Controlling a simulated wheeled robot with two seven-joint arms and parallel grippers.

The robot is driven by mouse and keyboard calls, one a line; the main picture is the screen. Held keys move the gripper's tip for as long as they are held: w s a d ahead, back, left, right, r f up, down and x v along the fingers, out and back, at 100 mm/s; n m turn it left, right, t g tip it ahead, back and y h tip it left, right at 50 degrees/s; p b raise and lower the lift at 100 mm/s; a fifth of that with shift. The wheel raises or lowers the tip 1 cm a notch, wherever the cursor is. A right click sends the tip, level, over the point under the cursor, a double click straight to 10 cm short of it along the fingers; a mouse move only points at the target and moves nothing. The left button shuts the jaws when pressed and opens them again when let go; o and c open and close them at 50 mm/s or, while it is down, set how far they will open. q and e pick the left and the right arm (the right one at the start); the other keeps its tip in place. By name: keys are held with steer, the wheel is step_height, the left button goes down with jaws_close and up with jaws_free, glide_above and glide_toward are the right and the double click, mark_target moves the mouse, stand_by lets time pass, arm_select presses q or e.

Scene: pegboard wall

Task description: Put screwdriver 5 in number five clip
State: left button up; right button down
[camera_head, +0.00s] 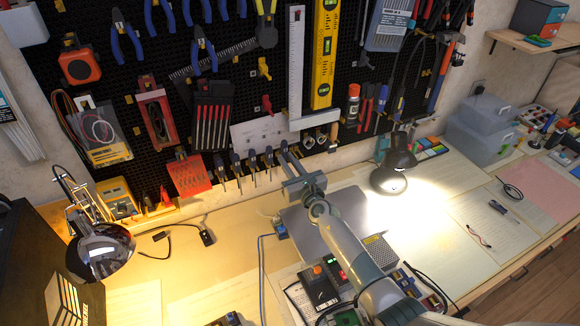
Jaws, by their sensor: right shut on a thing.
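A row of dark-handled screwdrivers (236,170) hangs with shafts down along the lower edge of the pegboard. My right gripper (287,158) reaches up from the lower right to the right end of this row. It is shut on a screwdriver, taken to be screwdriver 5, which is mostly hidden between the fingers. The clip at that spot is hidden too, and I cannot tell whether the screwdriver sits in it. No clip numbers are readable. My left gripper is not in view.
The pegboard (150,55) is crowded with pliers, a yellow level (325,55) and a steel square (297,60) above my gripper. A lit black lamp (399,155) stands to the right. A dark lamp (100,250) stands at left. A grey laptop-like slab (345,215) lies below.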

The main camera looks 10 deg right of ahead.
steer(key=shift+w+a+f+b, duration=0.1)
steer(key=shift+w+b, duration=0.2)
steer(key=shift+w, duration=0.05)
steer(key=shift+f, duration=0.15)
stand_by(0.4)
steer(key=c, duration=1.6)
jaws_free()
steer(key=shift+w, duration=0.1)
steer(key=s+d, duration=0.1)
steer(key=s, duration=0.4)
steer(key=s+d+p, duration=0.1)
steer(key=s, duration=0.5)
steer(key=s+d+p, duration=0.1)
steer(key=s, duration=0.5)
steer(key=shift+d, duration=0.2)
steer(key=shift+s, duration=0.15)
